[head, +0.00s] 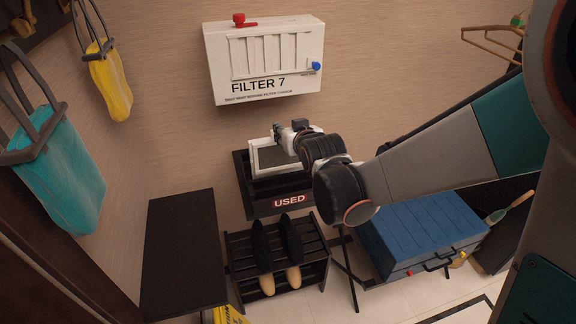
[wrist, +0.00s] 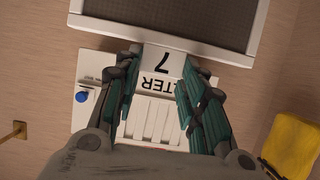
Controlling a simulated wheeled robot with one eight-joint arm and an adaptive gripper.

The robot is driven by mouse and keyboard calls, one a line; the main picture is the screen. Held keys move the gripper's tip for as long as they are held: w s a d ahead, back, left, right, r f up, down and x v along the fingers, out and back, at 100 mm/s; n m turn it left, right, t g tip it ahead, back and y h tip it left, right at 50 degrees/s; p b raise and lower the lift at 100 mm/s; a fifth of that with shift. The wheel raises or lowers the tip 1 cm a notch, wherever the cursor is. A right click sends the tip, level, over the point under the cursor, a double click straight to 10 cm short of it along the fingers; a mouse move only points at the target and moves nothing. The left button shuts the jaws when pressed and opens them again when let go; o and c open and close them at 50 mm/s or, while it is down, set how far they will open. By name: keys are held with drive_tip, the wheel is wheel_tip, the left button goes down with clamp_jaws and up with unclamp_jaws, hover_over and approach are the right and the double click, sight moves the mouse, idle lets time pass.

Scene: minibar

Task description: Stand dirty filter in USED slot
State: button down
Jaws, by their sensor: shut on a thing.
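The dirty filter is a white-framed panel (head: 272,156) with a grey-brown mesh face. In the head view it is at the dark tray marked USED (head: 258,208), over its upper part; I cannot tell whether it rests on the tray. In the wrist view the filter (wrist: 225,18) fills the top edge, with its white frame edge near the fingertips. My gripper (wrist: 157,65) is shut on the filter's near edge, its fingers either side of a white part bearing a 7. In the head view my gripper (head: 291,132) is at the filter's upper right.
The white FILTER 7 wall box (head: 265,62) hangs above the tray. A shoe rack (head: 310,262) stands below, a dark bench (head: 183,245) to the left and a blue case (head: 422,228) to the right. Teal (head: 55,170) and yellow (head: 108,80) bags hang on the left.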

wheel_tip(320, 180, down, 14)
drive_tip(key=b, duration=0.8)
drive_tip(key=shift+f+b, duration=0.25)
drive_tip(key=shift+b, duration=0.15)
drive_tip(key=shift+f, duration=0.15)
drive_tip(key=c, duration=1)
unclamp_jaws()
drive_tip(key=shift+c, duration=0.2)
drive_tip(key=shift+r, duration=0.25)
